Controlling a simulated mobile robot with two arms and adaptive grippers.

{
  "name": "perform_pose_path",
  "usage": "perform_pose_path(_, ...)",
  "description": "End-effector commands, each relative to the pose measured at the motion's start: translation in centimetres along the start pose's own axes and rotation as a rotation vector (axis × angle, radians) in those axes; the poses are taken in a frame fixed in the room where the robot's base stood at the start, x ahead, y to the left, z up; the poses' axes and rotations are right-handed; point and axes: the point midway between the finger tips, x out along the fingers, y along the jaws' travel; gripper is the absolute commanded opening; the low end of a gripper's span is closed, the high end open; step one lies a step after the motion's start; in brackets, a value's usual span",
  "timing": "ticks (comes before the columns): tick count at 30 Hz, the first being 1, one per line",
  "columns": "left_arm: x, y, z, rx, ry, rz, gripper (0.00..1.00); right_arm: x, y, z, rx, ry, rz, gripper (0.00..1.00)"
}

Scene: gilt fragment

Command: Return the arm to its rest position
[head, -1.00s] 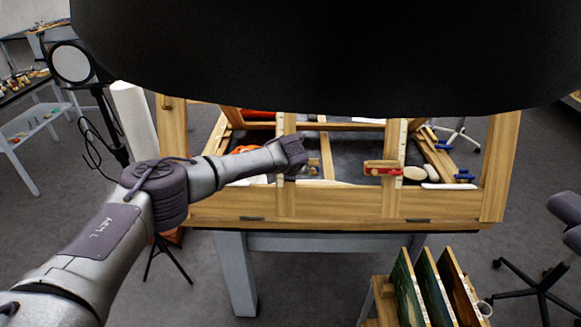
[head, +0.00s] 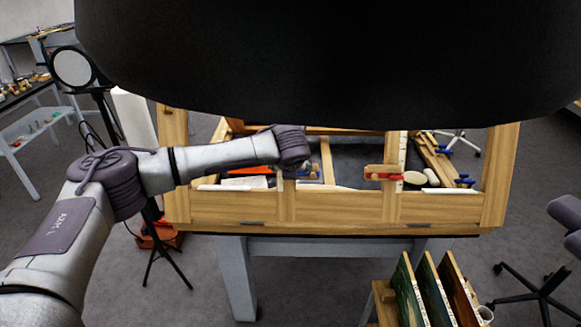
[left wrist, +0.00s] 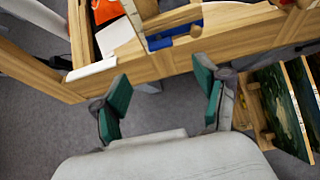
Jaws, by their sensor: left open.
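My left arm (head: 210,162) comes in from the left in the head view, its forearm close to level. Its wrist (head: 290,150) is over the front rail of a wooden frame (head: 345,208) on a table. The fingers cannot be made out there. In the left wrist view my left gripper (left wrist: 162,80) is open, its two green-padded fingers well apart with nothing between them. The frame's wooden rail (left wrist: 140,70) lies beyond the fingertips, with grey floor below it. My right gripper is in neither view.
Clamps (head: 383,173) and a blue clamp in the left wrist view (left wrist: 172,38) sit at the frame. Painted panels (head: 428,290) stand in a rack at lower right. A lamp (head: 72,68) stands at left. A black shape covers the top of the head view.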

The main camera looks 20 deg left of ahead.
Motion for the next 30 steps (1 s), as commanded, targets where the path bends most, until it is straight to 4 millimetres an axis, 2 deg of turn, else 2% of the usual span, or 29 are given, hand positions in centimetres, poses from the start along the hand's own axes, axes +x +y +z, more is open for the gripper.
perform_pose_path(8, 0.4, -0.1, -0.3, -0.011, 0.003, -0.005, 0.73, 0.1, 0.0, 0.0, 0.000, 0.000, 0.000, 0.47)
perform_pose_path(11, 2.5, -1.1, -2.3, -0.090, 0.021, -0.034, 0.73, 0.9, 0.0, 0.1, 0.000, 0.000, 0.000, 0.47)
perform_pose_path(13, 5.1, -2.2, -4.9, -0.208, 0.046, -0.072, 0.73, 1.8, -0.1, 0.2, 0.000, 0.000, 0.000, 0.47)
perform_pose_path(17, 11.6, -4.0, -11.9, -0.538, 0.126, -0.136, 0.73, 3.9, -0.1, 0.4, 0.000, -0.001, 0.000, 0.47)
perform_pose_path(20, 16.2, -4.1, -17.9, -0.804, 0.191, -0.150, 0.73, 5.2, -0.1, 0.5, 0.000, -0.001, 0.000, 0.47)
perform_pose_path(24, 21.5, -3.0, -27.0, -1.136, 0.275, -0.116, 0.73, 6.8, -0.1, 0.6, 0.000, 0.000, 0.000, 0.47)
perform_pose_path(29, 25.7, -0.5, -37.7, -1.454, 0.346, -0.029, 0.73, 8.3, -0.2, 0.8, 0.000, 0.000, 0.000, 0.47)
perform_pose_path(30, 26.4, 0.2, -40.4, -1.524, 0.360, -0.002, 0.73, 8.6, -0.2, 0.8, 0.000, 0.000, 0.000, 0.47)
